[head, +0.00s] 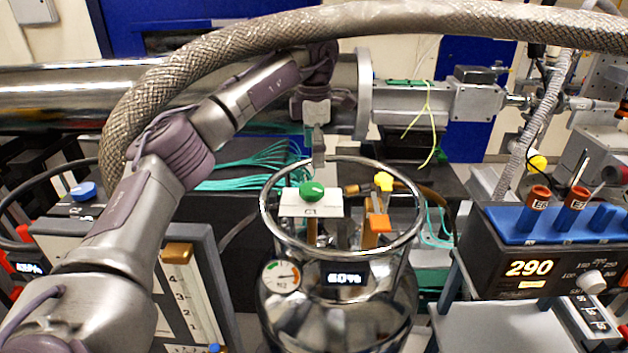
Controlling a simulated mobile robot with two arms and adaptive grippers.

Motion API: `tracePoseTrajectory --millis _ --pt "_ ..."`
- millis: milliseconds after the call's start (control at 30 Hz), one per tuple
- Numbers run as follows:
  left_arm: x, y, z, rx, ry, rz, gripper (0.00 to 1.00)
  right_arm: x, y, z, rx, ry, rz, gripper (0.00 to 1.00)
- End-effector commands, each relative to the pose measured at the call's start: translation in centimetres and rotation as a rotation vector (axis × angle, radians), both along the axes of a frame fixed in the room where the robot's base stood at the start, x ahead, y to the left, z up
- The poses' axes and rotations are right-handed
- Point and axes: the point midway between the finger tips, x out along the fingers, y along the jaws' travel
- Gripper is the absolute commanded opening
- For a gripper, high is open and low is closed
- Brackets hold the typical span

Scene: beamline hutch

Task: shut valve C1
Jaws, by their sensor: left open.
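Valve C1 has a green knob (312,191) with a white mark on it. It sits above a white plate (325,209) labelled C1, inside the ring-shaped rail (420,225) on top of a shiny metal vessel (340,318). My left gripper (318,150) is open and points down just above and behind the green knob, apart from it. Its fingers overlap in this view, so the gap between them is hard to see. My right gripper is not in view.
A yellow knob (384,181) and an orange part (378,223) stand beside the valve inside the rail. A thick braided hose (250,40) arches over my arm. A controller (530,268) reading 290 stands at right. A steel pipe (60,95) runs behind.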

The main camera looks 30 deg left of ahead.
Motion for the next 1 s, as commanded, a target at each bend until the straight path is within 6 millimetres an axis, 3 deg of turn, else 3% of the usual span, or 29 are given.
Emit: tracePoseTrajectory --millis 167,433,600,867,1000 --pt "-0.2 0.1 -3.8 0.0 0.006 0.001 0.87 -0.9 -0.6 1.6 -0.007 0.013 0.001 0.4" --pt "0.0 0.1 -8.0 0.0 0.003 0.001 0.87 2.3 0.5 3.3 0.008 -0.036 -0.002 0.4" --pt "0.0 0.1 -9.1 -0.001 0.001 0.001 0.87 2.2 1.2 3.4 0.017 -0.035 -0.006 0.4" --pt "0.0 0.1 -9.3 0.0 0.0 0.001 0.87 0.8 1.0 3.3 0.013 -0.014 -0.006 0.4" --pt "0.0 0.1 -9.2 0.0 0.0 0.002 0.66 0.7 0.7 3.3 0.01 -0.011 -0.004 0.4"
